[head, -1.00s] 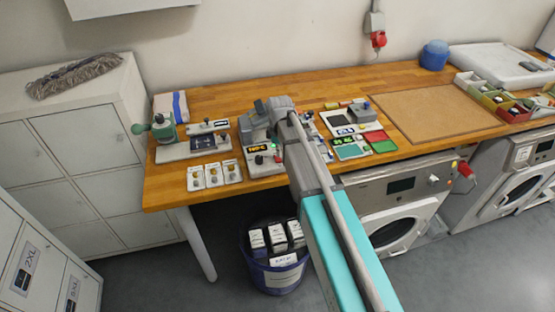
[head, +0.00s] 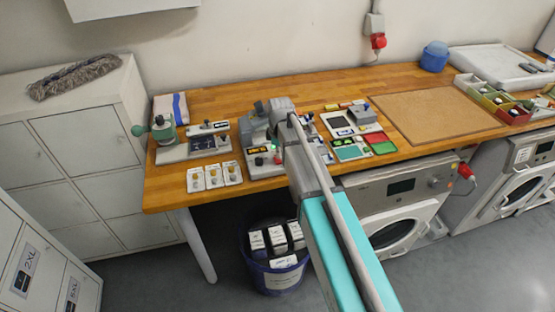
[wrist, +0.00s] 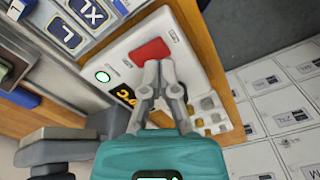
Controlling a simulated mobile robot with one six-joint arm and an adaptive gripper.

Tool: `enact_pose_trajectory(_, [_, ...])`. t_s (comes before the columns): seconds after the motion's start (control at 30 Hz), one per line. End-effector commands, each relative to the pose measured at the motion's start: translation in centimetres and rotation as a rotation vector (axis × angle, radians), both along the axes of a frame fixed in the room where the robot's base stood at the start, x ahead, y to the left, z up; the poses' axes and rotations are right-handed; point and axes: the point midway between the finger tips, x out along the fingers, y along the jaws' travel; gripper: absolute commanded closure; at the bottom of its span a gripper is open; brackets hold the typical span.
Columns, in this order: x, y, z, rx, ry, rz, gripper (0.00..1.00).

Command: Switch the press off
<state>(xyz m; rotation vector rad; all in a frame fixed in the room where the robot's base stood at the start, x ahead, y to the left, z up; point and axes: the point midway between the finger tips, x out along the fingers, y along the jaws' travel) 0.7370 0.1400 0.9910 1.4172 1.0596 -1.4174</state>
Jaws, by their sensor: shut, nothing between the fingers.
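The press (head: 248,128) is a grey machine on the wooden bench, partly hidden behind my arm in the head view. In the wrist view its pale front panel (wrist: 125,52) carries a red rocker switch (wrist: 150,52) with small labels at both ends, too small to read. A round lamp (wrist: 102,76) on the panel glows green, and a dark display (wrist: 125,97) shows orange characters, partly covered by my gripper. My gripper (wrist: 158,66) is shut and empty, its fingertips at the lower edge of the red switch. I cannot tell whether they touch it.
Several small sample cards (head: 213,177) lie left of the press at the bench edge. A green-handled device (head: 163,130) stands further left. A colored-pad unit (head: 352,125) is to the right. A blue bin (head: 275,280) with boxes stands below. The brown mat (head: 435,115) is bare.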

Motion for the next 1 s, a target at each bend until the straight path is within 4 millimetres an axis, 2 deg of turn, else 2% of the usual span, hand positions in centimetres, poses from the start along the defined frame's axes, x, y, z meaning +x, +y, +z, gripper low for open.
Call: enact_pose_trajectory(1.0, [0.0,-0.01,-0.71,0.0,0.0,0.0,1.0])
